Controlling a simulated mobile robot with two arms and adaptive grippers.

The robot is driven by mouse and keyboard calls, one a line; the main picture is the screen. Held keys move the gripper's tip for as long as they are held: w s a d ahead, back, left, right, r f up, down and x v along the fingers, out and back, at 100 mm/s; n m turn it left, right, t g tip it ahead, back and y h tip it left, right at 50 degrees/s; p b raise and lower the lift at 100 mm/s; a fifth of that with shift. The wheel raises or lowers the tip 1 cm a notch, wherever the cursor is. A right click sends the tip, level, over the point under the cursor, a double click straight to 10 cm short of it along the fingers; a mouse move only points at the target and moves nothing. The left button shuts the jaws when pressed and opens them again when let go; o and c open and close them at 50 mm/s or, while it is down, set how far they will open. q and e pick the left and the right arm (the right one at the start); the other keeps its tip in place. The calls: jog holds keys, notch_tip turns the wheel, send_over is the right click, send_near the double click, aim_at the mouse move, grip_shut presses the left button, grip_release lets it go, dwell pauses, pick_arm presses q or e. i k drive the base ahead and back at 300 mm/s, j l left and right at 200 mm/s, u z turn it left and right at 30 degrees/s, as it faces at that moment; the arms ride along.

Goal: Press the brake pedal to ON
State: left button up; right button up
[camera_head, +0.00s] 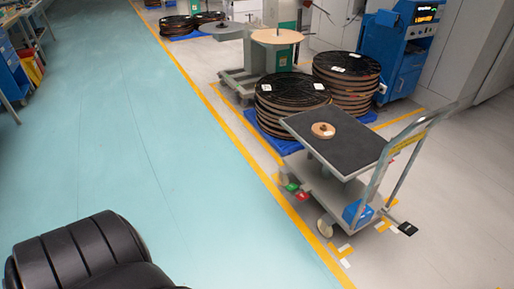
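A two-tier cart (345,137) with a dark top deck stands to the right of the centre. Low by its front left wheel are a green pedal (291,187) and a red pedal (302,196), side by side and just above the floor. They are too small for me to read any marking or tell which is pressed. Another small black piece (407,229) shows low at the cart's right end. Neither of my grippers is in view.
A small reel (323,130) lies on the cart's top deck. Stacks of black reels (291,92) stand behind it on blue pallets, near a blue machine (398,50). A yellow line (235,139) borders the clear teal floor (130,140) at left.

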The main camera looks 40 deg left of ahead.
aim_at(296, 192)
jog(key=u, duration=0.95)
jog(key=i+l+u, duration=0.4)
jog(key=i, duration=0.4)
jog(key=i+l+u, duration=0.35)
jog(key=i+l, duration=0.35)
jog(key=l, duration=0.1)
